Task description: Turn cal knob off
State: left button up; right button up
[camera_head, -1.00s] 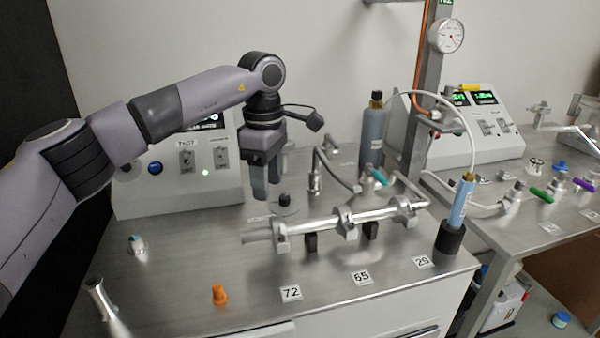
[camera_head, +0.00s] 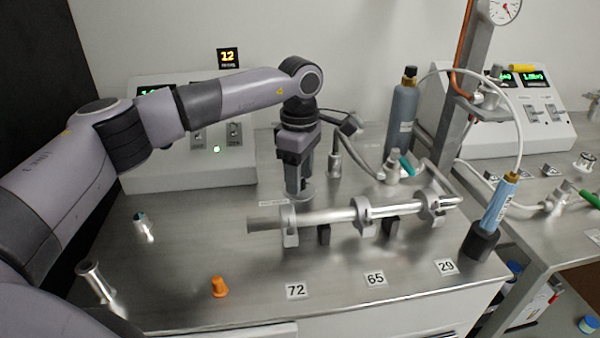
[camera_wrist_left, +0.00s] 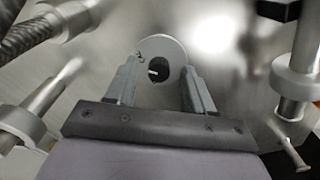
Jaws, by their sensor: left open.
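The cal knob (camera_wrist_left: 154,75), small and black with a white mark, shows in the left wrist view on a round pale disc (camera_wrist_left: 166,50). My left gripper (camera_wrist_left: 160,80) is open, and its two fingers stand on either side of the knob in that view. Whether they touch it I cannot tell. In the head view my left gripper (camera_head: 299,194) points down at the steel bench top (camera_head: 200,250), just behind the horizontal metal tube. There its fingers hide the knob. My right gripper is not in view.
The metal tube (camera_head: 325,217) on clamps lies just in front of the gripper. A bent metal pipe (camera_head: 335,165) and a grey bottle (camera_head: 402,120) stand to the right. A control box (camera_head: 190,172) is behind left. An orange cone (camera_head: 219,287) stands on the open front left.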

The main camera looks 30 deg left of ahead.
pick_arm(q)
jog(key=shift+f, duration=0.1)
grip_shut()
